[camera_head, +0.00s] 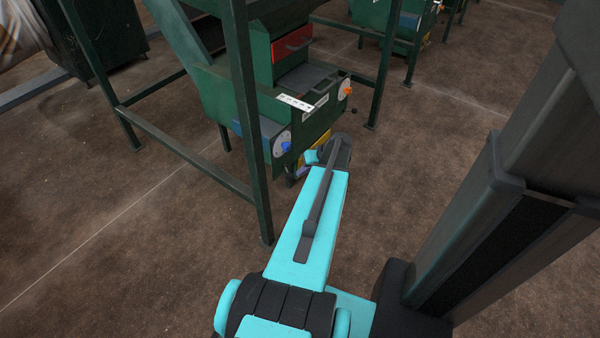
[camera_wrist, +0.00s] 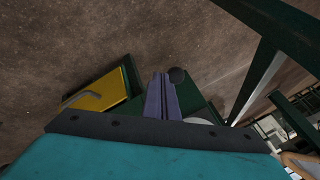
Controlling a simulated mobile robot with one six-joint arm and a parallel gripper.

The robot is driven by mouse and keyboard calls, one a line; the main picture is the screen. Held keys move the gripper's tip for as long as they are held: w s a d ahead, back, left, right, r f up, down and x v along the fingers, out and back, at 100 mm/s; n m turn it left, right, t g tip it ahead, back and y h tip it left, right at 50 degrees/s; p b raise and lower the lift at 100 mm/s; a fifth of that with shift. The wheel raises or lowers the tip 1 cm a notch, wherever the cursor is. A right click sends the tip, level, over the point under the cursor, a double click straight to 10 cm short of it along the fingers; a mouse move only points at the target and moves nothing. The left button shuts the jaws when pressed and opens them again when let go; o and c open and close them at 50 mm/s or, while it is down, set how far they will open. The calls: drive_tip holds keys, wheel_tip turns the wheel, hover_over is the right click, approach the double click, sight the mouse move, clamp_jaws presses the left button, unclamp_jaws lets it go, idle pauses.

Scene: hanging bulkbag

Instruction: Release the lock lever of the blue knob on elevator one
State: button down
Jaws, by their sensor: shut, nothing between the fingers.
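The blue knob (camera_head: 286,146) sits on a white round dial (camera_head: 279,140) on the lower front of the green machine. In the wrist view a pale disc edge (camera_wrist: 198,121) shows beside my fingers, but no blue knob shows. My gripper (camera_wrist: 162,78) is shut and empty, its two purple fingers side by side. A black ball (camera_wrist: 177,75) shows just right of the fingertips. It looks like a lever end; I cannot tell whether the fingers touch it. In the head view my arm mostly hides my gripper, which is just below the blue knob.
An orange knob (camera_head: 347,91) sits on another dial on the machine's right. A yellow panel with a grey handle (camera_wrist: 97,96) lies left of my fingers in the wrist view. A green frame post (camera_head: 250,120) stands left of the blue knob. Open floor (camera_head: 130,250) lies in front.

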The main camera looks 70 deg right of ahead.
drive_tip(key=s+p+v, duration=0.1)
drive_tip(key=p+v, duration=0.2)
drive_tip(key=v, duration=0.8)
drive_tip(key=shift+s+d+f, duration=0.2)
drive_tip(key=shift+s+d, duration=0.05)
drive_tip(key=shift+d, duration=0.05)
